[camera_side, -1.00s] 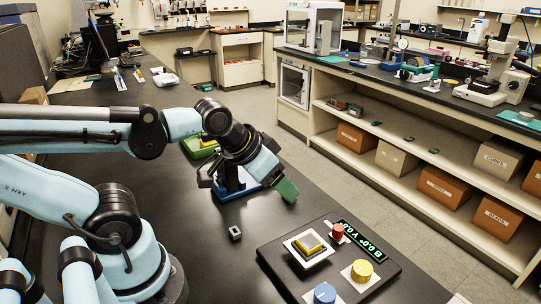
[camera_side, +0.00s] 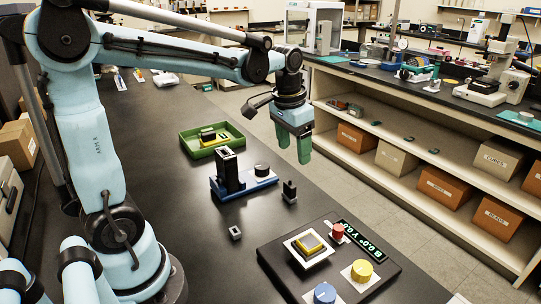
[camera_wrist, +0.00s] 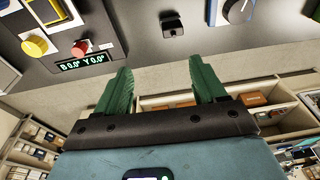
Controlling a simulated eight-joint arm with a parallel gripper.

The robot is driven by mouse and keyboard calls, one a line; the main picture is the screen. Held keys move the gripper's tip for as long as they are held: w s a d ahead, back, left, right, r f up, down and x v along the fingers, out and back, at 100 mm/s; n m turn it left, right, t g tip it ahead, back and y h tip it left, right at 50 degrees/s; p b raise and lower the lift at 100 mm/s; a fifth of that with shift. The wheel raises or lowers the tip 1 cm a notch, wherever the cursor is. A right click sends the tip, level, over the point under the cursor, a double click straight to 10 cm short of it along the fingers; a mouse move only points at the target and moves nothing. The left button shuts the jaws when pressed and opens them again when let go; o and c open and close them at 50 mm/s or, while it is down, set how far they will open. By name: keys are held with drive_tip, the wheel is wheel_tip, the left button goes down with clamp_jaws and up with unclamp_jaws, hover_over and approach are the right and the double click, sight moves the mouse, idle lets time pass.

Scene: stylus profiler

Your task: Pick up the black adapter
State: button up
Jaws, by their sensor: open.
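The black adapter (camera_side: 289,192) appears to be the small dark piece with a thin upright top on the dark table, between the blue-based stand and the control panel. In the wrist view a small black block (camera_wrist: 172,24), seemingly the same piece, lies at the top, beyond the fingertips. My gripper (camera_side: 293,155) has green fingers pointing down. They are apart with nothing between them, and in the side picture they show above the adapter. The fingers also show spread in the wrist view (camera_wrist: 160,68).
The stand (camera_side: 243,187) with a black post and round knob is left of the adapter. The control panel (camera_side: 327,262) with colored knobs lies in front. A small grey block (camera_side: 235,232) lies nearby. A green tray (camera_side: 211,138) is farther back. The table's right edge is close.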

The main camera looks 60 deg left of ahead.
drive_tip(key=w+a+f+g, duration=0.2)
drive_tip(key=w+a, duration=0.1)
hover_over(291, 184)
wheel_tip(291, 184, down, 6)
drive_tip(key=shift+f, duration=3)
drive_tip(key=c, duration=1)
